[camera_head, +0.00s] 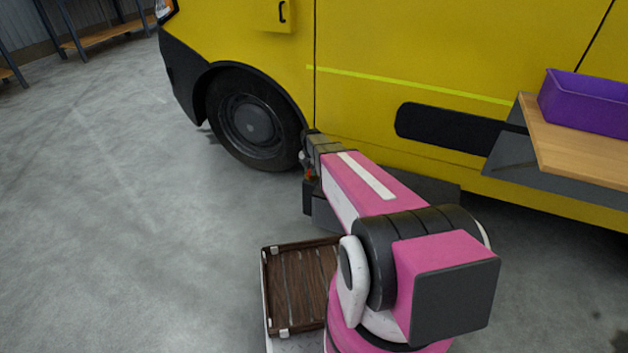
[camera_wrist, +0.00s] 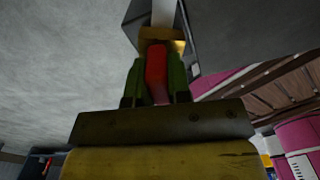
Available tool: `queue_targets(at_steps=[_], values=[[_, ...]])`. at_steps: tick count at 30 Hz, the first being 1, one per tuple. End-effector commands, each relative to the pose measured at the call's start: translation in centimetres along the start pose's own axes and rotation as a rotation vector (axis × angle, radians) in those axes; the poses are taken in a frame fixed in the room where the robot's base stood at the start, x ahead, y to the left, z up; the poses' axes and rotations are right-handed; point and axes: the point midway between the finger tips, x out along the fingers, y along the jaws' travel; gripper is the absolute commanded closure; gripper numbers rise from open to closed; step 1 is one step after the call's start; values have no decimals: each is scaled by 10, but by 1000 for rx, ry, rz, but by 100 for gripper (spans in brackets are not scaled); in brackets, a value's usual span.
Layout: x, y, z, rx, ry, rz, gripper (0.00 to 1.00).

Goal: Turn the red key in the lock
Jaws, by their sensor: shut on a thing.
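The red key (camera_wrist: 156,66) stands upright between the green-padded fingers of my gripper (camera_wrist: 157,82) in the wrist view. My gripper is shut on it. A brass-coloured piece (camera_wrist: 161,34), which looks like the lock, lies just beyond the key's far end. Whether the key sits inside it, and how far it is turned, I cannot tell. In the head view my gripper (camera_head: 309,178) points down beside the yellow van, with a small spot of red at its fingers. The lock cannot be made out there.
The yellow van (camera_head: 400,40) fills the back, its front wheel (camera_head: 250,118) just left of my gripper. A wooden shelf (camera_head: 570,150) with a purple bin (camera_head: 588,103) juts out at right. A slatted wooden tray (camera_head: 300,288) lies below my arm. Grey floor at left is clear.

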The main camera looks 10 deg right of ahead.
Motion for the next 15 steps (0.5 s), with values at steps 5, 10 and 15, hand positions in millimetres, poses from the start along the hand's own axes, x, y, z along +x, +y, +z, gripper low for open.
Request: queue_targets(at_steps=[5, 10, 15], values=[[0, 0, 0, -205, 0, 1, 100], [0, 0, 0, -399, 0, 1, 100], [0, 0, 0, -428, 0, 0, 52]])
